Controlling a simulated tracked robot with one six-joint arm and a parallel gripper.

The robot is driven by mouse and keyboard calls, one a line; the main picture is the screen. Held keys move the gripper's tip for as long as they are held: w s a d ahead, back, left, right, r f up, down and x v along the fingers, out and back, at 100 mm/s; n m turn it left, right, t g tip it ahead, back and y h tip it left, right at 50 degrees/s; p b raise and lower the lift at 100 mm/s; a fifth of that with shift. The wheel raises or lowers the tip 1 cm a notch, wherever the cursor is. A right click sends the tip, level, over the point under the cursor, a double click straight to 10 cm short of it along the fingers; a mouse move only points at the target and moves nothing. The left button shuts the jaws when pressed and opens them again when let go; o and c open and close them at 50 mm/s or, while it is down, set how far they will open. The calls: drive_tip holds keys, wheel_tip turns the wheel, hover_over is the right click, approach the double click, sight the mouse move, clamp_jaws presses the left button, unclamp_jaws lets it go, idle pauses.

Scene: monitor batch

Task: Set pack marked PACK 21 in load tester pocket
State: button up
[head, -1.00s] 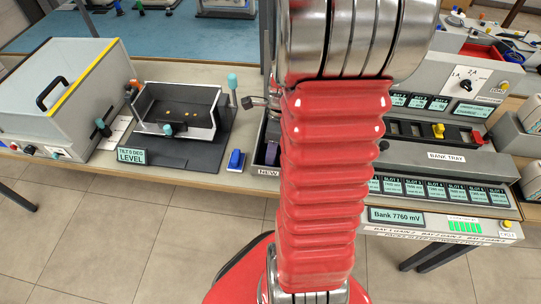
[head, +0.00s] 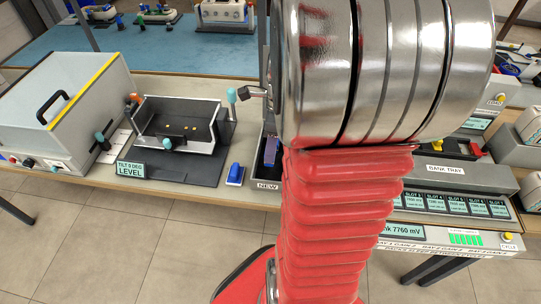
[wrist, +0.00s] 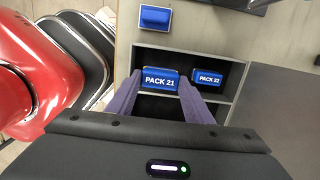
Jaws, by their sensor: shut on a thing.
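The blue pack marked PACK 21 (wrist: 160,82) shows in the wrist view between the purple fingers of my gripper (wrist: 160,76). The gripper is shut on it. The pack is at the grey tray (wrist: 190,50) with dark compartments; whether it touches the tray floor I cannot tell.
PACK 22 (wrist: 208,79) lies close right of the held pack. The bank tray (head: 450,174) is at the right.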

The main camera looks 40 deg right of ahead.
drive_tip(key=shift+r, duration=1.35)
drive_tip(key=shift+w, duration=0.1)
drive_tip(key=w+a+f+n+g, duration=0.1)
drive_tip(key=w+a+f+n, duration=0.1)
drive_tip(key=w+a+n, duration=0.9)
drive_tip(key=w+a+f+n+g, duration=0.1)
drive_tip(key=w+a+f+n, duration=0.2)
drive_tip(key=w+a+n, duration=0.9)
drive_tip(key=n, duration=0.5)
drive_tip(key=shift+a+f+g+h, duration=0.3)
drive_tip(key=shift+a+h, duration=0.05)
drive_tip(key=shift+h, duration=0.05)
drive_tip(key=shift+s, duration=0.1)
